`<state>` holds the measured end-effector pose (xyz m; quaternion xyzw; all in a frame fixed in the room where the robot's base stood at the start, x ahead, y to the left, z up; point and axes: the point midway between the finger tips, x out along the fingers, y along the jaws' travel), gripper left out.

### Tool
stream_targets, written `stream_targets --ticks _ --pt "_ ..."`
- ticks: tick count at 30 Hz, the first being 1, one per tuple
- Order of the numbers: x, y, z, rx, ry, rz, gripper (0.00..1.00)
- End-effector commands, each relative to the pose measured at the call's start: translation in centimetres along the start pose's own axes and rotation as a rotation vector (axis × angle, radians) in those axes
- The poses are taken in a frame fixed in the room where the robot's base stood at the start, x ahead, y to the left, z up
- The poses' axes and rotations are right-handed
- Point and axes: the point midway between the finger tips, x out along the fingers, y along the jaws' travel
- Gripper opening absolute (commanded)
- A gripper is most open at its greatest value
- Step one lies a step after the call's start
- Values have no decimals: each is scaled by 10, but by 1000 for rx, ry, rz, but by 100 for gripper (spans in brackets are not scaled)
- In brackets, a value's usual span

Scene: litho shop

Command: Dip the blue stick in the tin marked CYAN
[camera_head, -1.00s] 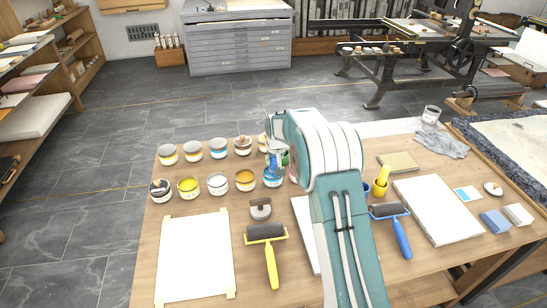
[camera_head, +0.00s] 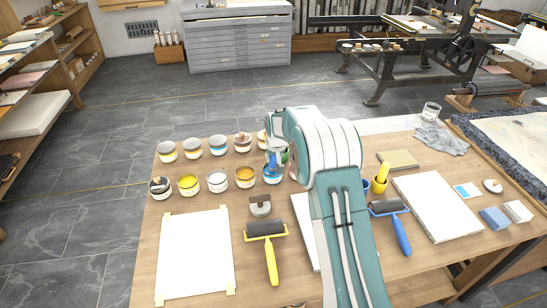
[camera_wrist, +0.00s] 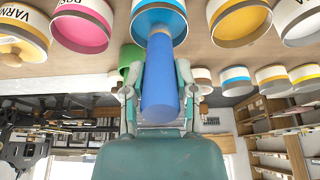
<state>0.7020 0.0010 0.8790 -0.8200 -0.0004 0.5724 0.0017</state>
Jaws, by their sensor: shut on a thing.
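A blue stick (camera_wrist: 160,85) is held between the two fingers of my gripper (camera_wrist: 160,70), which is shut on it. In the wrist view the stick's far end overlaps the mouth of a blue-banded tin (camera_wrist: 158,12). I cannot tell how deep the end sits inside it. In the head view this blue tin (camera_head: 271,177) stands at the right end of the front row of tins, with my gripper (camera_head: 275,156) just above it. My arm hides part of that area. The lettering on this tin is not readable.
Other tins stand close by, including a yellow one (camera_head: 188,186) and an orange one (camera_head: 245,178); another blue-banded tin (camera_head: 218,146) is in the back row. A yellow roller (camera_head: 270,258), a blue roller (camera_head: 402,233) and a white sheet (camera_head: 195,255) lie nearer on the table.

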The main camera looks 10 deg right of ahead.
Motion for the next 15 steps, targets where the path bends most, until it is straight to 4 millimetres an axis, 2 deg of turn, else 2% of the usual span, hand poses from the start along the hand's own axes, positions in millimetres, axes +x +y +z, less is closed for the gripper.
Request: stream_targets --ticks 15 --pt "5 0 2 0 0 0 0"
